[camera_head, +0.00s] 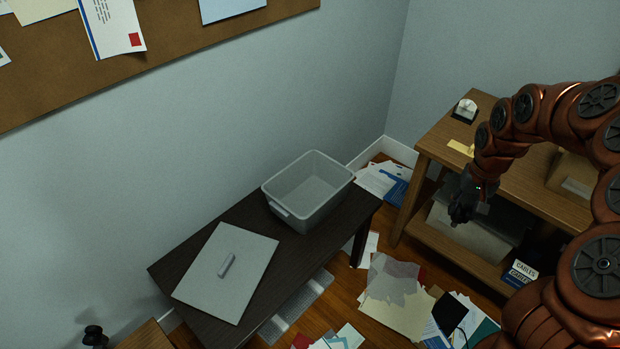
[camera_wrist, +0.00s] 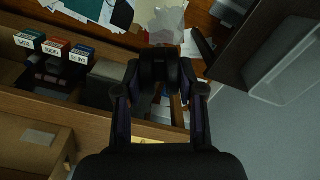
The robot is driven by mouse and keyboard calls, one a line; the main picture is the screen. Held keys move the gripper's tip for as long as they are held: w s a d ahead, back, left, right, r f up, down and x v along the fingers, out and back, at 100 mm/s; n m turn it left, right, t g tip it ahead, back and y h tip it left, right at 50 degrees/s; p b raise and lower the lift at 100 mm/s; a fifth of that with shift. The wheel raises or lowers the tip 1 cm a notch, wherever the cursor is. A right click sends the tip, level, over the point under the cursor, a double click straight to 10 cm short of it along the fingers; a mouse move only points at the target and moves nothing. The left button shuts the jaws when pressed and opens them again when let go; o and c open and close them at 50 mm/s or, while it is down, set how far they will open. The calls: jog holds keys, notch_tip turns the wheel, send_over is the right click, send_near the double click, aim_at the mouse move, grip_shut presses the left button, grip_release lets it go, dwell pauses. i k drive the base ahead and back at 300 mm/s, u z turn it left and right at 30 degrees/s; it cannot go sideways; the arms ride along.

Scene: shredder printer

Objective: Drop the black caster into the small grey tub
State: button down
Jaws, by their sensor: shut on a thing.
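The small grey tub (camera_head: 300,213) stands open and upright on the dark table in the head view. Part of it also shows at the upper right of the wrist view (camera_wrist: 262,88). No contents are visible in it. My gripper (camera_head: 468,200) is right of the tub, in front of the wooden shelf unit. In the wrist view my gripper (camera_wrist: 160,85) is shut on the black caster (camera_wrist: 160,65), which sits between the fingertips. In the head view the dark caster (camera_head: 460,211) is hard to tell from the fingers.
A grey lid (camera_head: 215,290) lies on the dark table (camera_head: 165,268), left of the tub. The wooden shelf unit (camera_head: 425,150) stands at the right, with labelled boxes (camera_head: 520,274) on its lower shelf. Papers (camera_head: 395,312) litter the floor between the table and the shelf.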

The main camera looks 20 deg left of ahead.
aim_at(314, 202)
jog(key=u, duration=0.7)
jog(key=i, duration=0.8)
jog(key=u, duration=1.15)
jog(key=i, duration=0.35)
jog(key=u, duration=0.4)
